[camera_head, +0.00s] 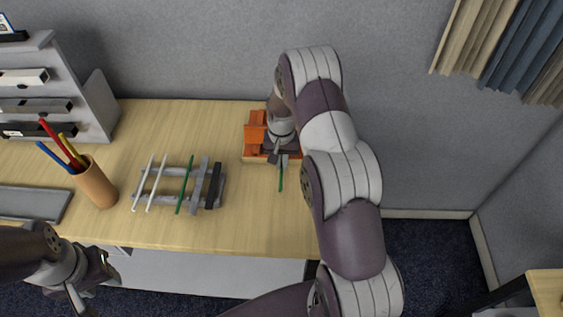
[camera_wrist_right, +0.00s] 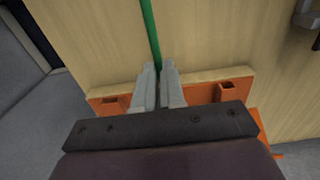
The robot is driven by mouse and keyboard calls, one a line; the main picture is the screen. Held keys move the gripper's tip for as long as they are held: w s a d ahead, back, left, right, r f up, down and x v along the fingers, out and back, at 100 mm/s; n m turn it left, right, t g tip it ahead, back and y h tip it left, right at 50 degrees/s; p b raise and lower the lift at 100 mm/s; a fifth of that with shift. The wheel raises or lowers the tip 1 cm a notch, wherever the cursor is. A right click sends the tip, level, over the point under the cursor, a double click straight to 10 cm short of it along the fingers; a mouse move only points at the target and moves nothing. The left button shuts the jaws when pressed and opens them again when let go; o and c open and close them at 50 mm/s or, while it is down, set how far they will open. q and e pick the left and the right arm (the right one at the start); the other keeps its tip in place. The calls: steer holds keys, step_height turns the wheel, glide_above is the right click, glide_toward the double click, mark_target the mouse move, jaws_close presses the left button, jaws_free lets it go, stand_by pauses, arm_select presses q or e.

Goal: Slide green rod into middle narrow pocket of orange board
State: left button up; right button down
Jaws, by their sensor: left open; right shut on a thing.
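The orange board (camera_head: 256,133) stands near the back edge of the table, partly hidden by my right arm. In the right wrist view the board (camera_wrist_right: 110,103) shows a square opening on each side; its middle is hidden behind my fingers. My right gripper (camera_head: 279,157) is shut on a green rod (camera_head: 281,179) in front of the board. In the right wrist view the rod (camera_wrist_right: 150,32) runs out beyond my fingertips (camera_wrist_right: 160,72). Whether the rod's other end is inside a pocket cannot be seen. My left gripper (camera_head: 92,281) is open and empty, off the table's front edge.
A grey rack (camera_head: 168,171) holds two white rods (camera_head: 150,183), another green rod (camera_head: 185,185) and a black bar (camera_head: 214,186). A brown cup (camera_head: 97,185) with coloured sticks stands left of it. A grey shelf (camera_head: 98,105) is at the back left. Table between rack and board is clear.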

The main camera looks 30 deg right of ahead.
mark_target(280, 184)
steer(key=shift+w+d+b, duration=0.2)
steer(key=shift+w+d, duration=0.1)
steer(key=shift+w, duration=0.2)
steer(key=shift+w+d+b, duration=0.15)
steer(key=shift+w+d, duration=0.15)
steer(key=shift+w, duration=0.2)
steer(key=shift+s+a, duration=0.1)
steer(key=shift+s+a, duration=0.1)
steer(key=shift+s, duration=0.05)
steer(key=shift+s+a+p, duration=0.5)
steer(key=shift+s+a, duration=0.35)
steer(key=shift+s, duration=0.55)
steer(key=shift+s+a+p, duration=0.55)
steer(key=shift+s+a, duration=0.25)
steer(key=shift+s, duration=0.55)
steer(key=shift+s+a+p, duration=0.5)
steer(key=shift+s+a, duration=0.35)
steer(key=shift+s, duration=0.55)
steer(key=shift+w+d, duration=0.15)
steer(key=shift+w, duration=0.1)
steer(key=shift+w+d, duration=0.15)
steer(key=shift+w, duration=0.15)
